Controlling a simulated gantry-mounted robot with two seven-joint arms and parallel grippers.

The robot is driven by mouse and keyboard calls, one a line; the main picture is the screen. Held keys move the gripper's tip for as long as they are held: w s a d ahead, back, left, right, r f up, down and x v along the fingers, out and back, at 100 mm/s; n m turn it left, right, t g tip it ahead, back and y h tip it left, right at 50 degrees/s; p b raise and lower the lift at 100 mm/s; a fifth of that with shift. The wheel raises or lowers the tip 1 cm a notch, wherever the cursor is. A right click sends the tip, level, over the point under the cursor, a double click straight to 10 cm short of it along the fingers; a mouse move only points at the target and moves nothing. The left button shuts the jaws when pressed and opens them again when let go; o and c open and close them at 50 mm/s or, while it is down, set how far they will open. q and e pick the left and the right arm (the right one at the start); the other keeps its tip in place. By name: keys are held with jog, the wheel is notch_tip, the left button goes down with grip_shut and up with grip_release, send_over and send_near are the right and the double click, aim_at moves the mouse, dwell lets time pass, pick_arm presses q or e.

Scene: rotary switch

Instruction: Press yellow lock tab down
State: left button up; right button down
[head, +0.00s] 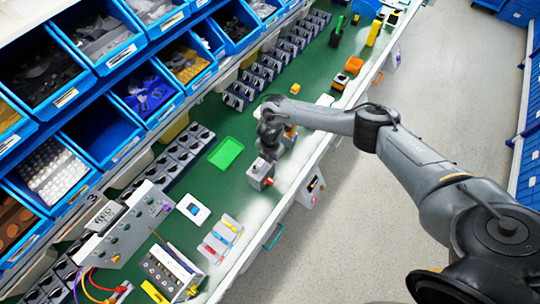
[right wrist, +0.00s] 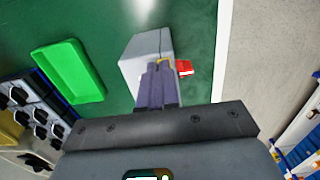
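The rotary switch is a grey box (head: 259,176) on the green bench near its front edge, with a small red knob (head: 268,182) on its side. It also shows as a pale grey box (right wrist: 140,54) in the right wrist view, with the red knob (right wrist: 184,68) at right. A small part of the yellow lock tab (right wrist: 167,60) shows at the fingertips. My right gripper (right wrist: 158,66) has its fingers together, with tips over or against the tab; contact is unclear. In the head view the right gripper (head: 270,154) is just above the box. My left gripper is not in view.
A green tray (head: 226,152) lies on the bench left of the switch. A white plate with coloured handles (head: 222,238) and a grey panel (head: 130,225) stand nearer. Blue bins (head: 105,135) line the back. Green bench around the switch is partly clear.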

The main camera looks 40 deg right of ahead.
jog(key=shift+s+r+p, duration=0.3)
jog(key=shift+r+p, duration=0.05)
jog(key=shift+p, duration=0.2)
notch_tip(320, 180, up, 4)
jog(key=p, duration=0.3)
jog(key=shift+w+p, duration=0.15)
jog(key=shift+p, duration=0.15)
notch_tip(320, 180, up, 10)
jog(key=shift+w+f+b, duration=0.15)
jog(key=shift+f+b, duration=0.05)
jog(key=shift+b, duration=0.25)
